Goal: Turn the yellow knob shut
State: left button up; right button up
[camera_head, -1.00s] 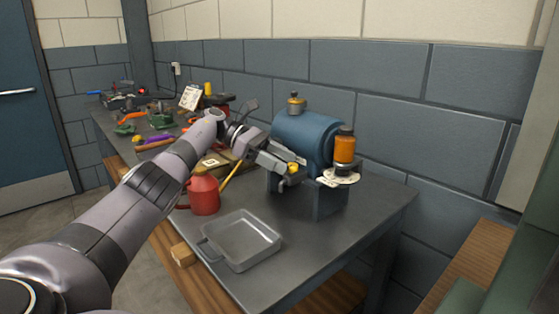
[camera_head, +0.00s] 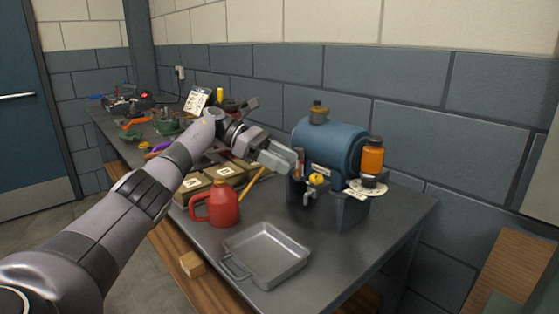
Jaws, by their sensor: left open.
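The yellow knob (camera_head: 317,179) sits on a small metal valve low on the left end of the blue tank (camera_head: 332,148). My left gripper (camera_head: 297,163) is open, just up and to the left of the knob, with a small visible gap between them. Its fingers are small and partly overlap the tank's end, so their exact distance in depth is hard to tell. My right gripper is not in view.
An orange jar (camera_head: 372,157) stands at the tank's right end. A grey metal tray (camera_head: 266,254) lies in front, with a red can (camera_head: 217,204) to its left. Boxes and tools crowd the bench further back. The bench's front right is clear.

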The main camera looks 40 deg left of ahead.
pick_arm(q)
jog(key=shift+s+a+r, duration=0.15)
jog(key=shift+s+a, duration=0.05)
jog(key=shift+a, duration=0.15)
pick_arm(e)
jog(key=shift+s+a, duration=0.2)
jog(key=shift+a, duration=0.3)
